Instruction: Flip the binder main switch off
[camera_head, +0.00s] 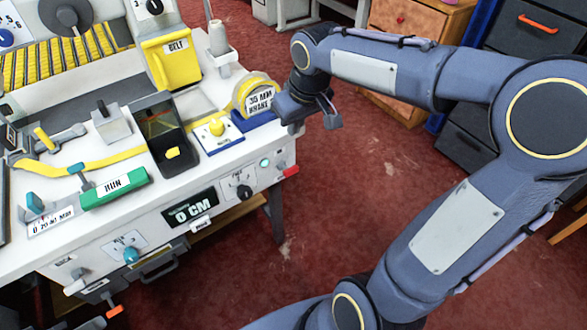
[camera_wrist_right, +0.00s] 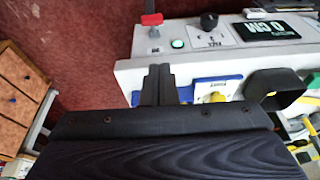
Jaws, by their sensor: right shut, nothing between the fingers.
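A small red-handled switch (camera_head: 290,171) sticks out at the right end of the white bench's front face, beside a lit green lamp (camera_head: 265,162). The red handle (camera_wrist_right: 152,19) and the lamp (camera_wrist_right: 178,44) show at the top of the right wrist view. I cannot tell which position the switch is in. My right gripper (camera_head: 328,112) hangs off the bench's right end, above and to the right of the red handle and apart from it. Its fingers (camera_wrist_right: 158,72) are together and empty in the wrist view. My left gripper is not in view.
The white bench carries a yellow tape roll (camera_head: 256,93) on a blue holder, a yellow button (camera_head: 216,127) and a dark open bin (camera_head: 168,140). Red floor right of the bench is clear.

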